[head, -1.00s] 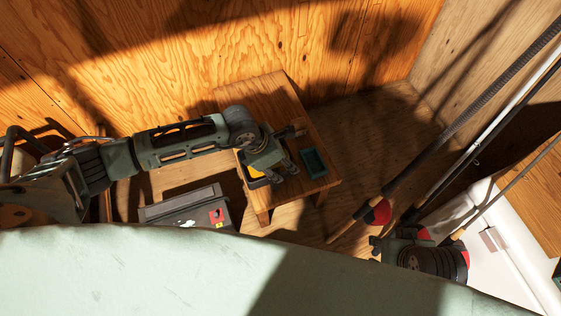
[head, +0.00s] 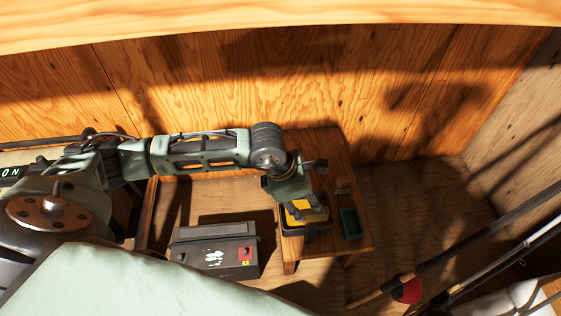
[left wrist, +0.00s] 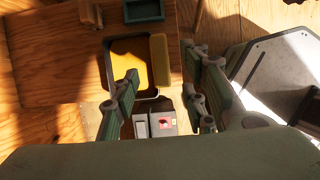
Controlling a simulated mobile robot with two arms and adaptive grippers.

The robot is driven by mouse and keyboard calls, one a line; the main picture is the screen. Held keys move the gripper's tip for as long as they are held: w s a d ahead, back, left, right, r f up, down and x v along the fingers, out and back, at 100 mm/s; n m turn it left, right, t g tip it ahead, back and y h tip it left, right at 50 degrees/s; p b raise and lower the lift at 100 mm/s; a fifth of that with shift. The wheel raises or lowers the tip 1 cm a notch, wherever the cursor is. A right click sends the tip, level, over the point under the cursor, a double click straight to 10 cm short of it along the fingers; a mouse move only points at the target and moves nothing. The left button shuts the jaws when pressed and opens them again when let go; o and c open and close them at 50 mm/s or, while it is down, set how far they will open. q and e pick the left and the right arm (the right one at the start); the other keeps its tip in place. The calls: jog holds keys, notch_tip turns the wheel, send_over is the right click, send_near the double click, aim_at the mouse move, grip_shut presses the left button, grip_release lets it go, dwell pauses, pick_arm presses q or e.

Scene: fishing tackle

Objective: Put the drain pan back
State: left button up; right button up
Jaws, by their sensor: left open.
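A dark-rimmed tray with a yellow inside, which looks like the drain pan (left wrist: 107,72), lies on the small wooden table. It also shows in the head view (head: 291,231), partly hidden under my left gripper (head: 305,211). A pale yellow block (left wrist: 159,60) lies along its right side in the left wrist view. My left gripper is open, its fingers pointing down over the pan. In the left wrist view its fingers stand apart, with the pan's near part between them. I cannot tell whether they touch it. My right gripper is not in view.
A small green tray (head: 351,223) sits beside the pan on the wooden table (head: 325,150). A grey box with a red patch (head: 215,251) stands on the floor left of the table. Fishing rods (head: 455,246) lean at the right. Plywood walls close off the back.

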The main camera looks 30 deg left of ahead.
pick_arm(q)
jog(key=s+d+r+n+h, duration=0.1)
jog(key=d+r+n+h, duration=0.1)
jog(key=d+r+h, duration=0.45)
jog(key=s+d+r+n+h, duration=0.2)
jog(key=d+h, duration=0.1)
jog(key=d, duration=0.7)
jog(key=w+r+n+t+h, duration=0.3)
jog(key=w+r+n+t, duration=0.25)
jog(key=r+n, duration=0.35)
jog(key=w+a+n+t+y, duration=0.6)
jog(key=a+n+t, duration=0.25)
jog(key=n, duration=0.35)
jog(key=a+f+n+g+y, duration=0.1)
jog(key=a+f+n+y, duration=0.85)
jog(key=f+n, duration=0.2)
jog(key=s+a+f+n+g+y, duration=0.1)
jog(key=s+a+f+n+g, duration=0.25)
jog(key=s+f, duration=0.45)
jog(key=s+a+f+n+g+y, duration=0.1)
jog(key=s+a+f+n+g, duration=0.2)
jog(key=s+f+g, duration=0.5)
jog(key=s+d+f+n+g+h, duration=0.1)
jog(key=s+f+n, duration=0.1)
jog(key=s+f, duration=0.5)
jog(key=shift+s+d+f, duration=0.2)
jog(key=shift+s+d, duration=0.05)
jog(key=shift+s, duration=0.6)
